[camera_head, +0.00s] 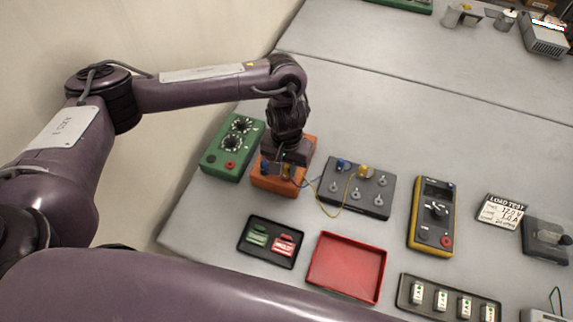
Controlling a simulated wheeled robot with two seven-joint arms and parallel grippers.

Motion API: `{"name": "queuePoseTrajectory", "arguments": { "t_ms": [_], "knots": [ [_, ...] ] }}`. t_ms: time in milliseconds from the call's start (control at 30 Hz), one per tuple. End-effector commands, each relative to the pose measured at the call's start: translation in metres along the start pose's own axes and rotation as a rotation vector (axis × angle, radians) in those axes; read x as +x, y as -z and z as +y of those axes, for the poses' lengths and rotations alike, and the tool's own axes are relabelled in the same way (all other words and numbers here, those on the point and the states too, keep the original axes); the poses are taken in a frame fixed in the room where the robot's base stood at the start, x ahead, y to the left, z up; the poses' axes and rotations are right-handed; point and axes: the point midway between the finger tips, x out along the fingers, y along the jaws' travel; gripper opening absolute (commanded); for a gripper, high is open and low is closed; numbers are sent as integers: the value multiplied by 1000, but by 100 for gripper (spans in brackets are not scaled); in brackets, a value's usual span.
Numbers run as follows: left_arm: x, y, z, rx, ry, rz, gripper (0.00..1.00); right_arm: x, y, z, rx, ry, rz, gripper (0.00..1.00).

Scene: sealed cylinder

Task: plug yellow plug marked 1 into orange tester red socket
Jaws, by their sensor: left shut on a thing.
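The orange tester (276,185) stands left of the table's middle, mostly hidden from above by my left arm. My left gripper (287,164) is directly over it, pointing down, shut on a yellow plug (289,172) at the tester's top. A blue plug or knob (265,166) shows at the gripper's left. I cannot tell whether the held plug is in a socket; the red socket and the mark 1 cannot be made out. A thin yellow lead (318,203) runs from near the gripper to the dark grey terminal box (354,200). My right gripper is out of view.
A green box with dials (213,158) stands close left of the tester. The terminal box carries a blue plug (342,165) and a yellow plug (365,172). A black tray (247,250), a red tray (346,268) and a yellow-black meter (431,216) lie nearby.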

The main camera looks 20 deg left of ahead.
Motion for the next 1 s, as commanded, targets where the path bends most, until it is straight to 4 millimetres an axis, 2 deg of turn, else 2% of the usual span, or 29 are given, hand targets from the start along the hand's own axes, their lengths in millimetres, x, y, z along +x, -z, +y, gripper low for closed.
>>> {"name": "queuePoseTrajectory", "arguments": {
  "t_ms": [500, 1000],
  "knots": [
    [-1, 0, 0, 0, 0, 0, 0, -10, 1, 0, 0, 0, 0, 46],
    [2, 0, 0, 0, 0, 0, 0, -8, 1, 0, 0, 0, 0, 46]
  ]
}}
